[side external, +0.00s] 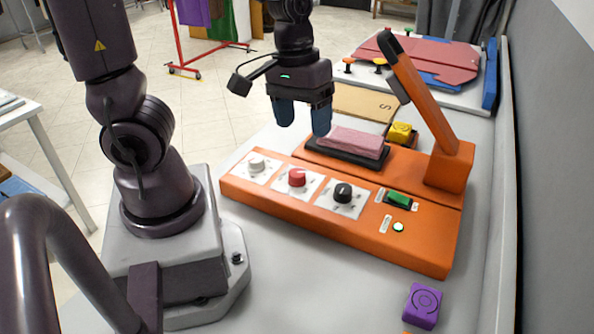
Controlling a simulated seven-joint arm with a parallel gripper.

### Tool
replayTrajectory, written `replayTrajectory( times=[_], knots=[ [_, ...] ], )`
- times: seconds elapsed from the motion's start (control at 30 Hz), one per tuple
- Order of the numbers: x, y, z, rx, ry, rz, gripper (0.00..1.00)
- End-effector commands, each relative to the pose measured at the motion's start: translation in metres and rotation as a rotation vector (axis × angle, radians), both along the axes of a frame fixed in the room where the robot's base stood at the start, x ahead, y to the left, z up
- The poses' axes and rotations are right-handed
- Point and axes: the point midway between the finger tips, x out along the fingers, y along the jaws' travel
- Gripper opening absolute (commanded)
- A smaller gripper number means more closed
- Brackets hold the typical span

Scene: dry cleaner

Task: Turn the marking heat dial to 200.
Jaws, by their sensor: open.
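An orange marking machine (400,250) lies on the table with three dials along its front. They are a white dial (257,164), a red dial (297,177) and a black dial (343,192), each on a white plate. The plate markings are too small to read, so I cannot tell which dial is the heat dial or where any dial points. My gripper (303,121) is open and empty, its dark blue fingers pointing down. It hangs behind the dials, near the pink pad (350,141), and appears apart from them.
A green rocker switch (399,199) and a lit green light (398,227) sit right of the dials. An orange post with a dark-tipped arm (420,95) rises at the right. A purple block (422,305) is at the front right.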

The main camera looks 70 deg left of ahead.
Motion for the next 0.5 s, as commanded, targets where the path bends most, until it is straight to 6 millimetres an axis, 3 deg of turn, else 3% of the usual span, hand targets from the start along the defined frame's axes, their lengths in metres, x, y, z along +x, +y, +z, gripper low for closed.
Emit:
replayTrajectory(
  times=[0.1,0.23,0.4,0.5],
  knots=[
    [0.007,0.027,-0.034,0.009,0.133,0.356,0.68],
    [0.010,0.063,-0.060,0.068,0.209,0.804,0.68],
    [0.015,0.099,-0.067,0.099,0.186,1.277,0.68],
    [0.021,0.102,-0.065,0.074,0.165,1.422,0.68]
  ],
)
